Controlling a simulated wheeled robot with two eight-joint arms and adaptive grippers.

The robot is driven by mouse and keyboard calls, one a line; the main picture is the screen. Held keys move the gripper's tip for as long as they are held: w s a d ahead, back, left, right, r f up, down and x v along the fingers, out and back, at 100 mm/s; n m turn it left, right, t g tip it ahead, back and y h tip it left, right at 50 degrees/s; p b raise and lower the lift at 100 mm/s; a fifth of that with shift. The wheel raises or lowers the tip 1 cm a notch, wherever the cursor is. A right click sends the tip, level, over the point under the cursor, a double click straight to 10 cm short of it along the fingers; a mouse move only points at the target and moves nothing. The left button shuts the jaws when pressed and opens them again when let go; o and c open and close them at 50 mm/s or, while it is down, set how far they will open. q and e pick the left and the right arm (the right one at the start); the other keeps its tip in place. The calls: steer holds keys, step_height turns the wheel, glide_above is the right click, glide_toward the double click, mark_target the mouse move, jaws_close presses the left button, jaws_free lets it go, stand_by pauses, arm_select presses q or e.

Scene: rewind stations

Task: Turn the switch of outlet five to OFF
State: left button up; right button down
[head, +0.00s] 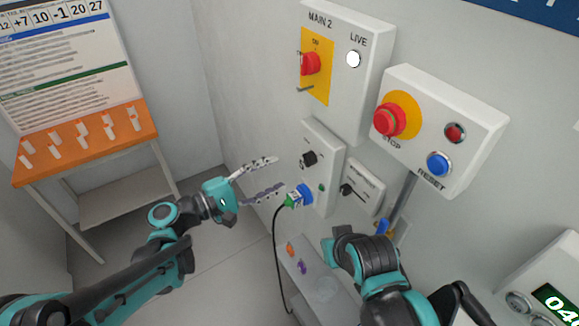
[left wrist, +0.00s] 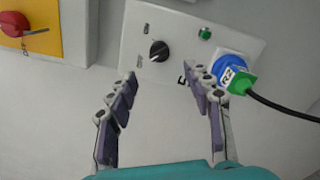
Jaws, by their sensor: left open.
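A white outlet panel (head: 324,141) is on the wall below the MAIN 2 box. It carries a black rotary switch (head: 309,158), a small green light (head: 321,188) and a blue socket (head: 306,192) with a green plug in it. In the left wrist view the switch (left wrist: 159,51) shows a pale mark on its lower left; its small labels and the outlet number are not legible. My left gripper (head: 279,174) is open and empty in front of the panel, apart from the switch. In the left wrist view its fingers (left wrist: 161,80) point toward the panel, with the switch between and beyond the tips.
A black cable (head: 276,250) hangs from the plug. The MAIN 2 box (head: 375,60) has a red switch, and a STOP/RESET box (head: 470,115) is at its right. A small grey surface (head: 322,288) lies below. My right arm is at the lower right.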

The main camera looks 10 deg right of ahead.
arm_select(q)
steer(key=v, duration=0.3)
steer(key=shift+a, duration=0.15)
steer(key=shift+s+f, duration=0.1)
steer(key=s+a+f+m+y, duration=0.4)
steer(key=s+a+f+y, duration=0.3)
steer(key=f+y, duration=0.15)
steer(key=s+a+f+m+y, duration=0.1)
steer(key=s+a+m+y, duration=0.1)
steer(key=a, duration=0.5)
steer(key=s+a+f+m+t+y, duration=0.1)
steer(key=s+a+m+y, duration=0.2)
steer(key=a+y, duration=0.3)
steer(key=shift+s+a+f, duration=0.3)
steer(key=shift+s+a, duration=0.1)
steer(key=shift+a, duration=0.25)
